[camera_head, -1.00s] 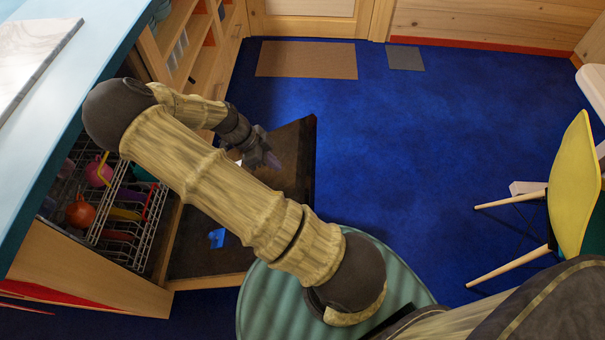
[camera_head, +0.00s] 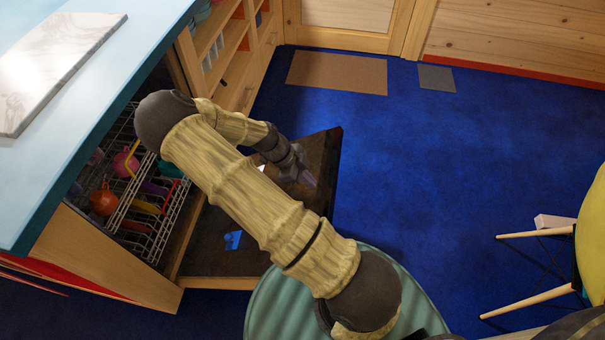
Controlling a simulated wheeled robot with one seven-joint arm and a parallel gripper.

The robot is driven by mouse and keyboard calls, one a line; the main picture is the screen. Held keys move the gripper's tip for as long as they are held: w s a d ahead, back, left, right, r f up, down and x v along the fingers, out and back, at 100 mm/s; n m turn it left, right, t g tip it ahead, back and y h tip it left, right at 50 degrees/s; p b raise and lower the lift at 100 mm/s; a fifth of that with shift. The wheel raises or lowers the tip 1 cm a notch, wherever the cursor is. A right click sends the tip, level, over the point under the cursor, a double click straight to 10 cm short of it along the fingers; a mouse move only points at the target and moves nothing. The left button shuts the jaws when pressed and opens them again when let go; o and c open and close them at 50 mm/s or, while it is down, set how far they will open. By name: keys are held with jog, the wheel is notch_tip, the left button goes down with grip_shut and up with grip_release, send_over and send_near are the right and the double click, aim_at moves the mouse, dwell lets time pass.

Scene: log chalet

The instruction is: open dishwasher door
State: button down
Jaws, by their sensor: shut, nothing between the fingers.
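The dishwasher door (camera_head: 255,219) is folded down, lying about level, its dark inner face up, just left of my green base. A blue piece (camera_head: 233,240) shows on that inner face. The dish rack (camera_head: 137,208) with colourful dishes stands in the open dishwasher under the counter. My gripper (camera_head: 309,179) is shut and empty. It appears over the inner face of the door, near its far right edge; whether it touches the door I cannot tell. My arm hides part of the door and rack.
The pale blue counter (camera_head: 98,95) with a marble board (camera_head: 50,68) is at left. Open shelves (camera_head: 222,45) stand beyond the dishwasher. A yellow chair (camera_head: 590,235) is at right. The blue floor (camera_head: 430,170) between is clear, with a brown mat (camera_head: 337,72) at the back.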

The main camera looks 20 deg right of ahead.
aim_at(328, 198)
jog(key=b+x, duration=0.1)
jog(key=x, duration=0.7)
jog(key=shift+f, duration=0.1)
